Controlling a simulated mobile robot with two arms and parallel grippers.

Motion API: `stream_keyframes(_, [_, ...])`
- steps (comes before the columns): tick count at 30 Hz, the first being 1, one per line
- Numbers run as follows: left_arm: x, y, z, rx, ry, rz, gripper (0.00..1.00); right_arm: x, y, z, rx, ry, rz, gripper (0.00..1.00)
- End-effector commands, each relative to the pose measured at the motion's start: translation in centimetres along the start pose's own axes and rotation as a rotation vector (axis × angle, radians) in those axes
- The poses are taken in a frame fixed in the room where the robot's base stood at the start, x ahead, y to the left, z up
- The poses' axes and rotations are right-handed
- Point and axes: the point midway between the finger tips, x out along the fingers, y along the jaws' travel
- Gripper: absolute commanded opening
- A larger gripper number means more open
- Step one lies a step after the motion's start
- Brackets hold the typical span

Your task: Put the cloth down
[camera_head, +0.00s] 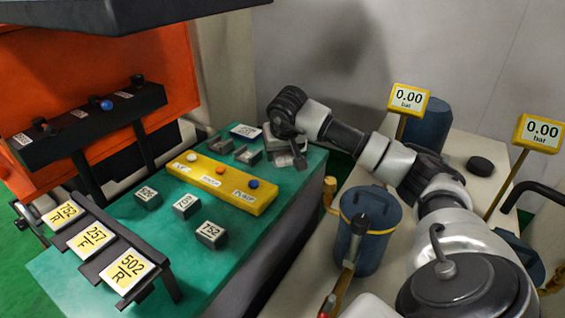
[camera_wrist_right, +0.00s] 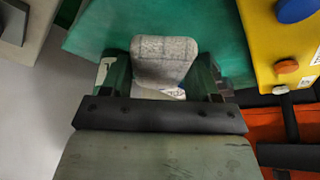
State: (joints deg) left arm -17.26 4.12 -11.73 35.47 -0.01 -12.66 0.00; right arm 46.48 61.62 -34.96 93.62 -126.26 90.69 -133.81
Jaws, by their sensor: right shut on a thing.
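My right gripper (camera_head: 287,146) reaches down over the far right corner of the green table (camera_head: 105,262). It is shut on the cloth, a grey speckled folded pad (camera_wrist_right: 165,60), which sits between the two fingers in the right wrist view. In the head view the cloth is mostly hidden by the gripper and hard to tell apart from it. Whether the cloth touches the table top cannot be told. My left gripper is not in view.
A yellow button panel (camera_head: 220,182) lies left of the gripper. Several grey numbered blocks (camera_head: 212,234) stand nearer. A black rack with number cards (camera_head: 92,239) lines the left edge. Blue canisters (camera_head: 368,220) stand to the right. The table's front middle is bare.

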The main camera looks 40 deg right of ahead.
Motion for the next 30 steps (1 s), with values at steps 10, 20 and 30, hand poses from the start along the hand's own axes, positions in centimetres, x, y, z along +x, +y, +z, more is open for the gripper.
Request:
stream_keyframes(10, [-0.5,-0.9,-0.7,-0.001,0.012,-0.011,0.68,3.7,0.2,1.2,-0.001,-0.003,-0.001,0.39])
stream_keyframes(20, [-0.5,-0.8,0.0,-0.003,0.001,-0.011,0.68,4.2,0.2,1.4,-0.001,0.001,-0.001,0.39])
stream_keyframes(30, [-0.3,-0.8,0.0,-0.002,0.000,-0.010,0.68,4.4,0.2,1.4,-0.001,0.000,0.000,0.86])
